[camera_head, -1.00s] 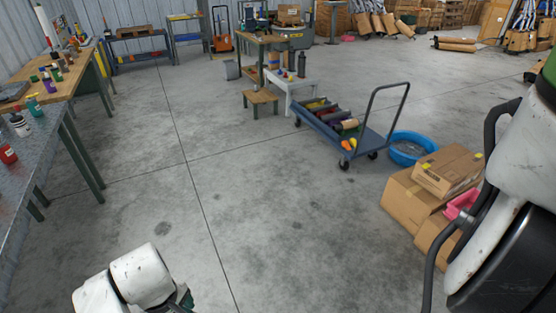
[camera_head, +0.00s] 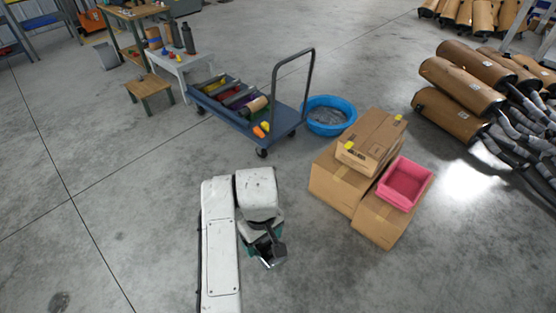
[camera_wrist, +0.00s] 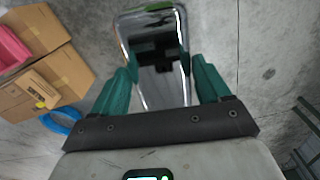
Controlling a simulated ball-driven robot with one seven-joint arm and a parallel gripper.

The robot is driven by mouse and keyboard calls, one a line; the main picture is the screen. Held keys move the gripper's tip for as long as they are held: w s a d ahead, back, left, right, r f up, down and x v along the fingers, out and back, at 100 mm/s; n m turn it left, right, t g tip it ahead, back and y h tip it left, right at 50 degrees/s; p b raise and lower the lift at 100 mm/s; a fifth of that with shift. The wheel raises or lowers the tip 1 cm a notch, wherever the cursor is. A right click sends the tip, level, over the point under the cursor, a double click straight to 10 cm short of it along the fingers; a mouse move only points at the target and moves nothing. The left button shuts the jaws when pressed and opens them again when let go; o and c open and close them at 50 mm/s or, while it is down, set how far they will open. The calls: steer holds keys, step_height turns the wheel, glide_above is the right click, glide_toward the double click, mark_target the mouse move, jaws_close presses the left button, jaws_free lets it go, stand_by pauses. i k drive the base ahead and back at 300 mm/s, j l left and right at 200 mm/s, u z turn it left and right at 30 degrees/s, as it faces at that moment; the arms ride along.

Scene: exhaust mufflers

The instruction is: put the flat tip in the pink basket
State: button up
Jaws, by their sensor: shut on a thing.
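The flat tip (camera_wrist: 152,88) is a shiny chrome piece with a flattened, rounded-rectangle shape. In the wrist view it sits between the two teal fingers of my gripper (camera_wrist: 163,78), which is shut on it. In the head view my gripper (camera_head: 268,246) hangs over the bare floor at lower centre, with a bit of the chrome showing below it. The pink basket (camera_head: 394,201) rests on a cardboard box at right and looks empty. It is right of my gripper and apart from it. The basket (camera_wrist: 12,50) also shows at the wrist view's left edge.
Cardboard boxes (camera_head: 338,186) stand between my gripper and the basket, one stacked higher (camera_head: 372,138). A blue tub (camera_head: 330,117) and a loaded blue cart (camera_head: 284,125) stand behind. Wrapped mufflers (camera_head: 451,115) are piled at right. The floor at lower right is clear.

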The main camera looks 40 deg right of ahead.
mark_target(408, 188)
steer(key=l, duration=0.35)
steer(key=i+l+z, duration=0.15)
steer(key=l, duration=0.25)
steer(key=i+l, duration=0.1)
steer(key=l, duration=0.25)
steer(key=i+l+z, duration=0.15)
steer(key=l, duration=0.6)
steer(key=i+l, duration=0.1)
steer(key=l, duration=0.25)
steer(key=i+l, duration=0.15)
steer(key=l, duration=0.25)
steer(key=i+l, duration=0.1)
steer(key=l, duration=0.25)
steer(key=i+l, duration=0.15)
steer(key=l, duration=0.2)
steer(key=z, duration=0.05)
